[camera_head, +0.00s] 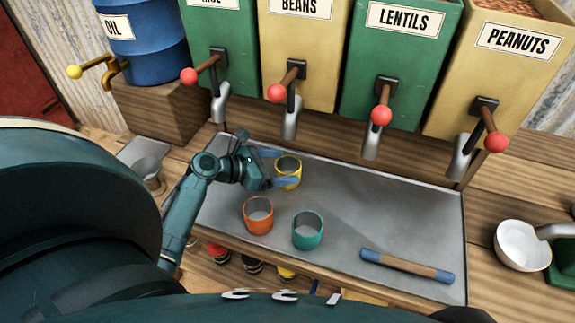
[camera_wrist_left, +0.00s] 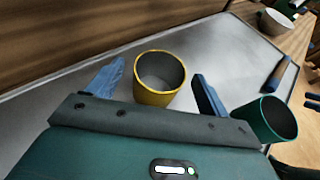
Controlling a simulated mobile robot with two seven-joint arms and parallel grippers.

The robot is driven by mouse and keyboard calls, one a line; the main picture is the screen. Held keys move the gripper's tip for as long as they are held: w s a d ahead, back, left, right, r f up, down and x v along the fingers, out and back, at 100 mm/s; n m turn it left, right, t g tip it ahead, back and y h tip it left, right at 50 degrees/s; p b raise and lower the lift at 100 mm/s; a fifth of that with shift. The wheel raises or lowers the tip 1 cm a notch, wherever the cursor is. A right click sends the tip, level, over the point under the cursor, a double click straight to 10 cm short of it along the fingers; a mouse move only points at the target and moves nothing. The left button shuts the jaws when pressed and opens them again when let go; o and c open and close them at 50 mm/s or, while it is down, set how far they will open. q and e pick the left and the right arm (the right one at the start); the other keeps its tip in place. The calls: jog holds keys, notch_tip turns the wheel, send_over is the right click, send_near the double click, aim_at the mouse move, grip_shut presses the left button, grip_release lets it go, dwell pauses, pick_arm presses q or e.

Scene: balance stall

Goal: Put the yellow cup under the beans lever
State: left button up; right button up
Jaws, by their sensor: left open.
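The yellow cup (camera_head: 289,171) stands upright on the metal tray (camera_head: 390,205), below the beans dispenser (camera_head: 301,60) and its red-knobbed lever (camera_head: 277,92). The beans spout (camera_head: 290,119) is behind and above the cup. My left gripper (camera_head: 278,168) is open, with one blue finger on each side of the cup. In the left wrist view the yellow cup (camera_wrist_left: 160,78) sits between the spread fingers, with a visible gap on the right side. It looks empty. My right gripper is not in view.
An orange cup (camera_head: 258,215) and a teal cup (camera_head: 307,230) stand on the tray nearer the front. A blue-ended wooden rod (camera_head: 407,266) lies at the right front. A white bowl (camera_head: 522,245) stands right of the tray. Other spouts hang along the back.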

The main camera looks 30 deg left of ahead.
pick_arm(q)
jog(key=v, duration=0.9)
jog(key=shift+s, duration=0.15)
jog(key=shift+a, duration=0.1)
